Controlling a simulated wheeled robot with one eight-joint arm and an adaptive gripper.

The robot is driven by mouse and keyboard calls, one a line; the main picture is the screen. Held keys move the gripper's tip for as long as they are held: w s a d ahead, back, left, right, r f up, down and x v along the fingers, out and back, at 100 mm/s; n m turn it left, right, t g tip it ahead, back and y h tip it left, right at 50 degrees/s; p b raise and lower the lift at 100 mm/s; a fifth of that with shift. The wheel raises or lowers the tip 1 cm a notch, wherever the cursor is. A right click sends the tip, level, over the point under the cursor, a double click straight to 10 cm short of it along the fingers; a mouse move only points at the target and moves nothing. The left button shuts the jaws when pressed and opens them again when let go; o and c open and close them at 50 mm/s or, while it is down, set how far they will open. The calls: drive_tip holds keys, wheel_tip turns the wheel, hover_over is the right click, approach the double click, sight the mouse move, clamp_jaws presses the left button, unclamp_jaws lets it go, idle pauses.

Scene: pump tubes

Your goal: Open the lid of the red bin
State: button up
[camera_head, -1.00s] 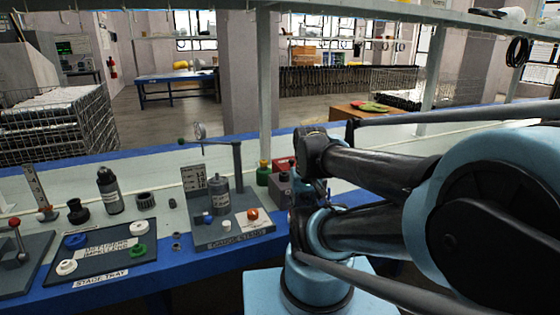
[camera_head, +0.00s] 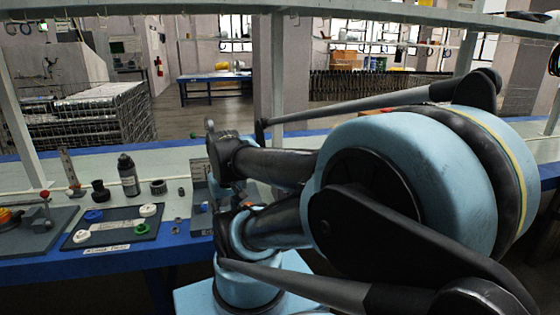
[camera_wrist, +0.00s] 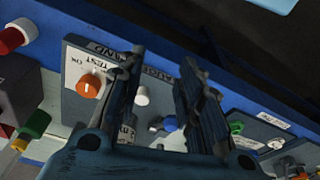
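I cannot make out a red bin or its lid for certain in the current views. In the wrist view, a red-topped white round part (camera_wrist: 12,38) lies at the upper left, and a bit of red shows at the lower left edge. My gripper (camera_wrist: 160,58) is open, its two dark fingers apart with nothing held between them. It is over the gauge stand (camera_wrist: 72,68), which carries an orange knob (camera_wrist: 90,86) and a white knob (camera_wrist: 142,96). In the head view my arm hides the bench right of the gauge stand.
The blue-edged bench holds the stage tray (camera_head: 90,240) with coloured rings, a dark bottle (camera_head: 128,176), a black fitting (camera_head: 100,192) and a stand with a red knob (camera_head: 44,195). Shelf posts (camera_head: 277,75) rise behind. A wire cage (camera_head: 120,115) stands beyond the bench.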

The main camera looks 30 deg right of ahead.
drive_tip(key=shift+a, duration=0.3)
drive_tip(key=o, duration=0.3)
drive_tip(key=w+d+r+m, duration=0.3)
drive_tip(key=w+d+r, duration=0.2)
drive_tip(key=w+r, duration=0.3)
drive_tip(key=w+d+r+m+h, duration=0.2)
drive_tip(key=w+d+r+m, duration=0.1)
drive_tip(key=w+d, duration=0.6)
drive_tip(key=w+d+r+m+h, duration=0.1)
drive_tip(key=w+d+r+m, duration=0.4)
drive_tip(key=d, duration=0.7)
drive_tip(key=w+d+f, duration=0.2)
drive_tip(key=w+d, duration=0.3)
drive_tip(key=d, duration=0.7)
drive_tip(key=shift+m+h, duration=0.3)
drive_tip(key=shift+h, duration=0.2)
drive_tip(key=x, duration=1.7)
drive_tip(key=shift+a, duration=0.15)
